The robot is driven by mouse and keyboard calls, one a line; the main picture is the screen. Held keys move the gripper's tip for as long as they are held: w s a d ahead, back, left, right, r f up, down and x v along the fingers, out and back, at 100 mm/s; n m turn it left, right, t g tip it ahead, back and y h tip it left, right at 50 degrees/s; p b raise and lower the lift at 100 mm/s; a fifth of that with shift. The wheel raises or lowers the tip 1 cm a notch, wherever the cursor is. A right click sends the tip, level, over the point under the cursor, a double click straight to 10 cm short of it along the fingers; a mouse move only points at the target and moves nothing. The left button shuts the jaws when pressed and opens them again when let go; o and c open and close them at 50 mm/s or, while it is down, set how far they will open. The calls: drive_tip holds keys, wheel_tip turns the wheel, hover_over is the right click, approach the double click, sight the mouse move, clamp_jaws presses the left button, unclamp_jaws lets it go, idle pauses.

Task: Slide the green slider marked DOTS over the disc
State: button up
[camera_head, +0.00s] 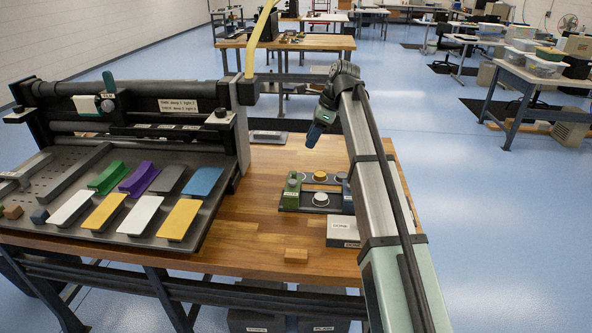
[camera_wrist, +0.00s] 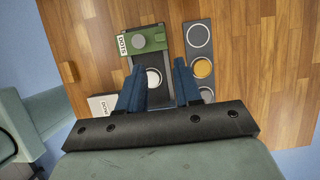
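The green slider (camera_head: 291,190) stands at the left end of a dark track on the table. In the wrist view the green slider (camera_wrist: 150,40) has a white DOTS label on its end. A pale disc (camera_wrist: 153,77) lies in the same track, beside the slider and uncovered; the head view also shows this disc (camera_head: 320,199). My gripper (camera_head: 315,133) hangs above the track. In the wrist view its blue fingers (camera_wrist: 158,68) are apart, with nothing held between them. The disc shows between the fingers, and the track's far end is hidden behind my gripper.
A dark strip with a yellow disc (camera_head: 320,176) between two grey discs lies behind the track. A blue block (camera_head: 347,196) is at the right. A white labelled box (camera_head: 341,231) and a wooden block (camera_head: 296,256) lie in front. A large press (camera_head: 140,120) fills the left.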

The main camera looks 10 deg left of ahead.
sight(294, 172)
drive_tip(key=x, duration=1.3)
drive_tip(key=shift+f, duration=0.1)
drive_tip(key=shift+c, duration=0.5)
clamp_jaws()
